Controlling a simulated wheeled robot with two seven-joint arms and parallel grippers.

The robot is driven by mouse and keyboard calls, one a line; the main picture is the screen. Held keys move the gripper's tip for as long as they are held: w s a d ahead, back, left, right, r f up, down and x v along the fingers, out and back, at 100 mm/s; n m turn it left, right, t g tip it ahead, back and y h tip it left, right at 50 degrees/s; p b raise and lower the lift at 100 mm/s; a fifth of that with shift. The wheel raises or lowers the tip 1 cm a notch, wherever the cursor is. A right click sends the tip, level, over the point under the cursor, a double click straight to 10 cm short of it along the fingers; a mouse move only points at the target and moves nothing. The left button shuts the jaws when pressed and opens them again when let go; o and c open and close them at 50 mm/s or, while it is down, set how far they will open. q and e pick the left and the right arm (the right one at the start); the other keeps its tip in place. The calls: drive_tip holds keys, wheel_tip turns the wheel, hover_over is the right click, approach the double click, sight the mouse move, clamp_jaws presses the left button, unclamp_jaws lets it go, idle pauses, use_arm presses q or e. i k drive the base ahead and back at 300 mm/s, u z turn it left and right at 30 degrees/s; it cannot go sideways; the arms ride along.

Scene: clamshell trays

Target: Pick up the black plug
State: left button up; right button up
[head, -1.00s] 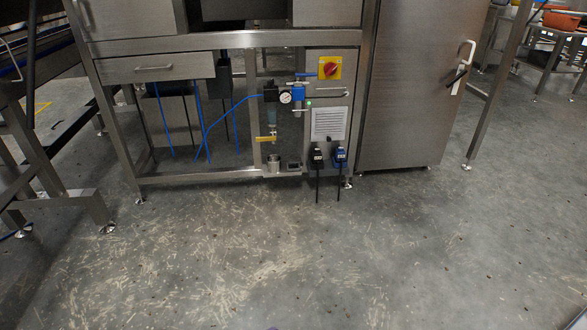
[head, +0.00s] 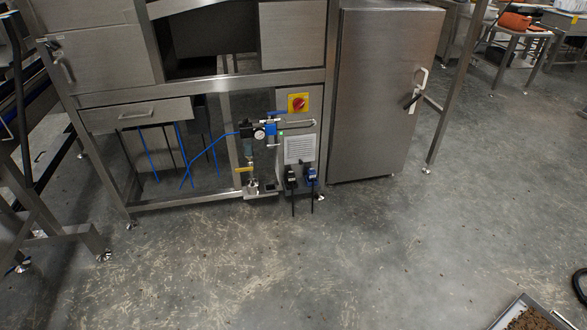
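The black plug (head: 291,177) hangs low on the front of the steel machine, below a white vent grille. A black cable runs down from it toward the floor. A blue plug (head: 310,175) sits just to its right, also with a black cable. Both seem to be plugged in at the machine's lower edge. Neither of my grippers shows in the head view, so I cannot see whether they are open or shut.
A red rotary switch (head: 298,103) on a yellow plate, a pressure gauge (head: 259,134) and blue hoses are above and left of the plugs. A steel cabinet door (head: 382,95) stands right. A tray (head: 504,318) of brown bits is at lower right. The floor (head: 300,260) in front is clear.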

sight(291, 178)
drive_tip(key=z, duration=0.4)
drive_tip(key=i, duration=3)
drive_tip(key=u, duration=1.05)
